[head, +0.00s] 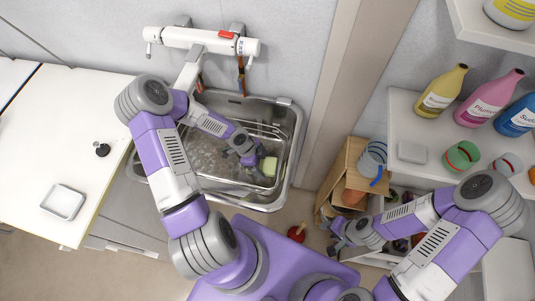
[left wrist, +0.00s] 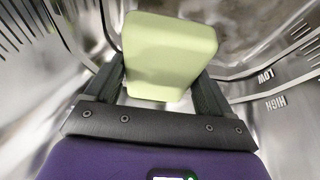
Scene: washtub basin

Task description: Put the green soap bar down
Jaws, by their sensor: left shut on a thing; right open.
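The green soap bar (head: 267,167) is pale green and block-shaped. My left gripper (head: 251,158) is shut on it, inside the metal washtub basin (head: 297,150) near its right side. In the left wrist view the soap bar (left wrist: 168,50) sits between the two fingers of my left gripper (left wrist: 165,85), with basin walls around it. I cannot tell whether the soap touches the basin floor. My right gripper (head: 340,235) is open and empty, low near the wooden crate, away from the basin.
A white counter (head: 60,130) with a white soap dish (head: 63,202) lies left of the basin. A tap (head: 203,42) hangs above the basin. A shelf (head: 410,180) with bottles, including a yellow one (head: 441,92), stands at the right. A red-topped plunger (head: 297,233) is on the floor.

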